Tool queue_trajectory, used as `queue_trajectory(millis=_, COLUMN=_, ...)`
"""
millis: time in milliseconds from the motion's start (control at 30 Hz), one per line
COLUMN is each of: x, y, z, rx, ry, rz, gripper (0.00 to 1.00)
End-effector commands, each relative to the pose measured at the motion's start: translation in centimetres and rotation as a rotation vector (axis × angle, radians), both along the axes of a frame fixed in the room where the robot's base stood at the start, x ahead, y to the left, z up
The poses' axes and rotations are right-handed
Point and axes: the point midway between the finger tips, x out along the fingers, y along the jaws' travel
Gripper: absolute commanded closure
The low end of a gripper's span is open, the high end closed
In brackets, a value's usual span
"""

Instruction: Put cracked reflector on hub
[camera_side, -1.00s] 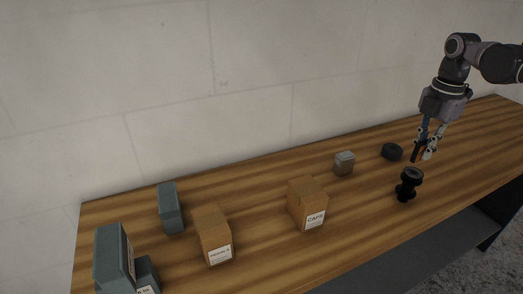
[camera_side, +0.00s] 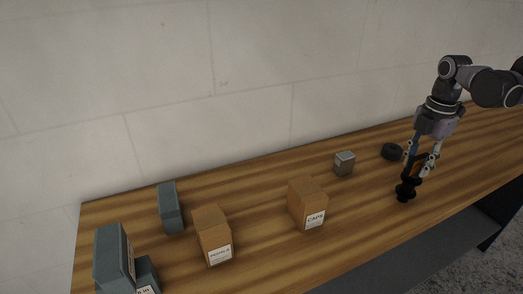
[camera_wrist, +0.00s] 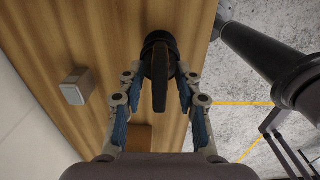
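The hub (camera_side: 404,192) is a black spool-shaped stand upright on the wooden table at the right. In the wrist view its round black top (camera_wrist: 158,40) is partly covered. The reflector (camera_wrist: 160,82), a dark piece with an orange-brown tint, stands edge-on over the hub top and seems to rest on it; the exact contact is hidden. It also shows between the fingers in the side view (camera_side: 421,159). My gripper (camera_wrist: 160,92) is open around the reflector, with a gap between each blue finger pad and its sides. No crack can be made out.
A black round piece (camera_side: 391,152) and a small grey box (camera_side: 344,164) lie behind the hub. Cardboard boxes, one labelled CAPS (camera_side: 306,204) and another (camera_side: 212,236), stand left. Grey-blue boxes (camera_side: 170,208) are farther left. The table's front edge is near the hub.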

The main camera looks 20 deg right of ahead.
Motion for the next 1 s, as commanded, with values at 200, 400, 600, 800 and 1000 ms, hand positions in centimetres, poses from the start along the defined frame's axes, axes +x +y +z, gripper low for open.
queue_trajectory(millis=200, x=0.0, y=0.0, z=0.1, rx=0.0, ry=0.0, rz=0.0, gripper=0.66)
queue_trajectory(millis=400, x=0.0, y=0.0, z=1.6, rx=0.0, ry=0.0, rz=0.0, gripper=0.66)
queue_trajectory(millis=600, x=0.0, y=0.0, z=4.7, rx=0.0, ry=0.0, rz=0.0, gripper=0.66)
queue_trajectory(millis=800, x=-0.1, y=0.0, z=8.1, rx=0.0, ry=0.0, rz=0.0, gripper=0.66)
queue_trajectory(millis=1000, x=0.0, y=0.0, z=10.8, rx=0.0, ry=0.0, rz=0.0, gripper=0.66)
